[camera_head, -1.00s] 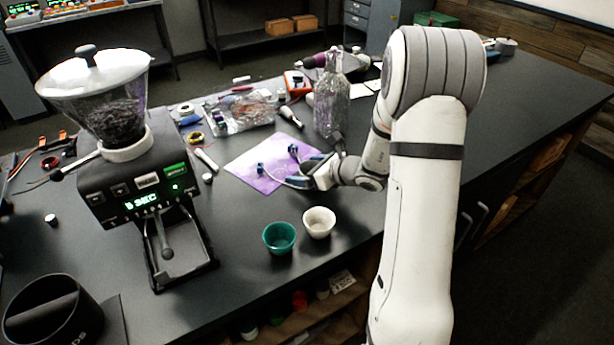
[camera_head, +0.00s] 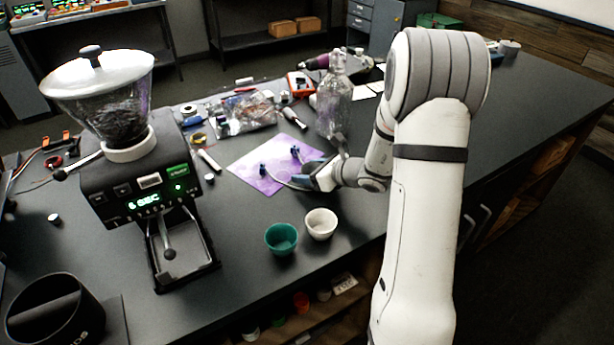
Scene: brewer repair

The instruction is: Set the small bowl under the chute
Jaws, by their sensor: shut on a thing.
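Two small bowls stand side by side on the dark counter: a teal-green bowl (camera_head: 281,240) and a white bowl (camera_head: 321,224). Both look upright and empty. My gripper (camera_head: 280,160) is behind them, over a purple-and-white mat (camera_head: 246,169), apart from both bowls. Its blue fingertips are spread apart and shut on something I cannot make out. The grinder (camera_head: 140,185) stands at left with a clear hopper of dark beans. Its chute (camera_head: 168,248) hangs above a bare tray (camera_head: 186,268) at its foot.
A clear glass bottle (camera_head: 334,105) stands just behind my gripper. Tools and a clear bag of parts (camera_head: 245,115) lie behind the mat. A black knock box (camera_head: 55,315) is at front left. Bare counter lies between the grinder tray and the bowls.

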